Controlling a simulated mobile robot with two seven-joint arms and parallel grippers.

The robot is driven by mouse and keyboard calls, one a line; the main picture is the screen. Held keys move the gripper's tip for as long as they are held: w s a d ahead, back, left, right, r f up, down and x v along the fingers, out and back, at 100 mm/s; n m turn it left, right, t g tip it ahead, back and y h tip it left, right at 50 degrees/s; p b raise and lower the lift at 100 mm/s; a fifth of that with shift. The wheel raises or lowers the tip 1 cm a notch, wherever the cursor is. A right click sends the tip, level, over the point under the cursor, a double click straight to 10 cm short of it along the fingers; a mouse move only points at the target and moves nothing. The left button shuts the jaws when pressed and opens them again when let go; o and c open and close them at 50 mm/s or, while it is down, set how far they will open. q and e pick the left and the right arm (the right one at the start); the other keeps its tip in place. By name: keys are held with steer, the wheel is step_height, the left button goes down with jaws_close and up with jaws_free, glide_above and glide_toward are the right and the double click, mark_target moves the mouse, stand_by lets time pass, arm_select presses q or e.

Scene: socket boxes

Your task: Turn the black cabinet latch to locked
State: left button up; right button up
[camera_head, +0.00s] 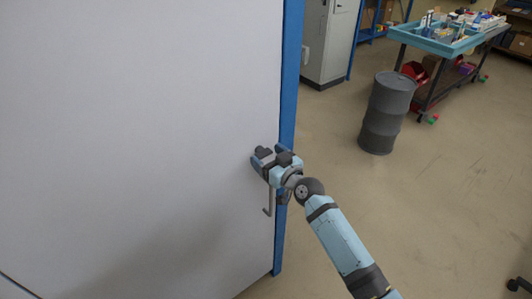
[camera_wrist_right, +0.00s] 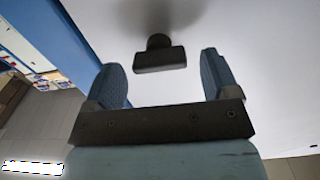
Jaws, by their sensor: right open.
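The black cabinet latch (camera_wrist_right: 159,56) is a short stem with a wide, flat bar in the right wrist view. It sticks out from the pale cabinet door (camera_head: 130,120), and its bar lies nearly level in that view. In the head view the latch (camera_head: 263,152) is small and partly hidden by my gripper. My right gripper (camera_head: 270,158) is at the door's right edge. In the right wrist view its blue fingers (camera_wrist_right: 161,62) are open, one on each side of the latch, with gaps on both sides. My left gripper is not in view.
A blue frame post (camera_head: 289,75) borders the door. A thin grey bar (camera_head: 269,200) hangs below the gripper. A grey drum (camera_head: 386,112) and a blue-topped cart (camera_head: 435,42) stand on the floor to the right. The floor beside my right arm is clear.

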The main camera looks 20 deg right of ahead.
steer(key=shift+w+a, duration=0.2)
steer(key=shift+w, duration=0.35)
steer(key=c, duration=0.9)
